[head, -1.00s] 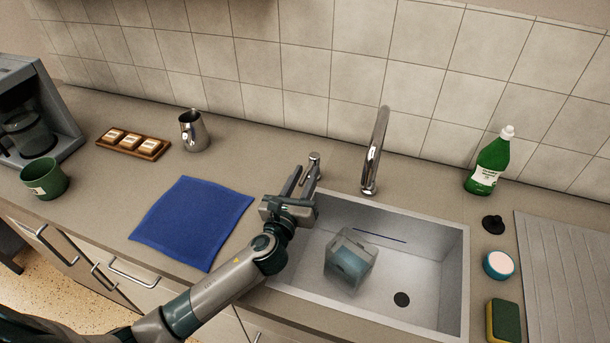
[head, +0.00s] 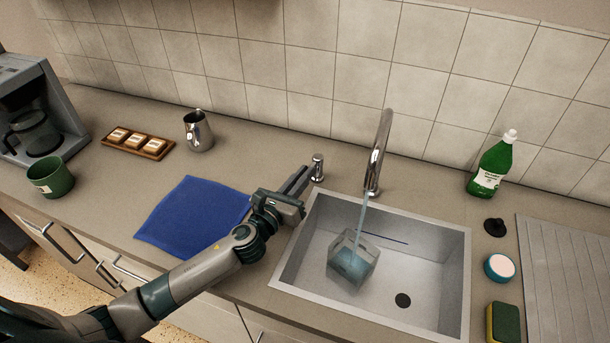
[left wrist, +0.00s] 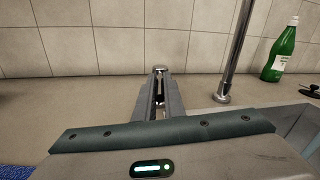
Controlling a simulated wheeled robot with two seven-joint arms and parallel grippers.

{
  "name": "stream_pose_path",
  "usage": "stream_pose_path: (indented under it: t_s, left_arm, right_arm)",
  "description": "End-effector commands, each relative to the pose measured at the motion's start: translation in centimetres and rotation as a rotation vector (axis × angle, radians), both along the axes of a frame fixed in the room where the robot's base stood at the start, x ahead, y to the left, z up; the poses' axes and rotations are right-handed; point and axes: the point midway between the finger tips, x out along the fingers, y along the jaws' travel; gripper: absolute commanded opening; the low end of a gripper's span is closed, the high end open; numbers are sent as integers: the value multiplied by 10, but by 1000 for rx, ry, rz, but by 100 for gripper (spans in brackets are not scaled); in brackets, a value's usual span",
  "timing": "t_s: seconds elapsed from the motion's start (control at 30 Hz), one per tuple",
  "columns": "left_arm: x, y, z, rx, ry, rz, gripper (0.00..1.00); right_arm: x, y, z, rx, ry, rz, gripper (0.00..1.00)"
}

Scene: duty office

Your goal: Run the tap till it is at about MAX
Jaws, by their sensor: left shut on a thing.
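The tap's curved chrome spout (head: 378,150) stands behind the sink (head: 420,318). A stream of water (head: 361,215) runs from it into a clear box-shaped container (head: 342,275) in the sink. The container holds bluish water; its exact level is hard to read. A dark blue line (head: 384,237) marks the sink's back wall; no MAX lettering is legible. My left gripper (head: 303,180) is at the short chrome tap handle (head: 318,160), left of the spout. In the left wrist view the fingers (left wrist: 159,95) are nearly together, shut on the handle. My right gripper is out of view.
A green soap bottle (head: 491,165), a black stopper (head: 495,227), a round pot (head: 499,267) and a sponge (head: 504,322) lie right of the sink. A blue cloth (head: 190,215), a steel jug (head: 198,132) and a green mug (head: 50,178) are on the left.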

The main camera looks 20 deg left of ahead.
Motion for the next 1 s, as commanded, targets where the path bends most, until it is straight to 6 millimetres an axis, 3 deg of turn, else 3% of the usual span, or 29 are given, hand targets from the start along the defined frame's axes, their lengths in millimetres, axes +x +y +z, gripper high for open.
stream_pose_path:
  t_s: [0.17, 0.2, 0.27, 0.67, 0.87, 1.0]
  left_arm:
    - [0, 0, 1, 0, -2, 2, 0]
    - [0, 0, 1, 0, -2, 2, 19]
    - [0, 0, 1, -1, -1, 2, 28]
    - [-3, 1, 0, 0, -1, 2, 28]
    - [-19, 4, -2, 0, 0, 2, 28]
    - [-40, 9, -3, 0, 1, 1, 28]
  right_arm:
    - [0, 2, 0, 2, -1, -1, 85]
    - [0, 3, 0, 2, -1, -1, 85]
    - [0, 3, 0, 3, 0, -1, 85]
    - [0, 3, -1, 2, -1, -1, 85]
    - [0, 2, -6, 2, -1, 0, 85]
    - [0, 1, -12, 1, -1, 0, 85]
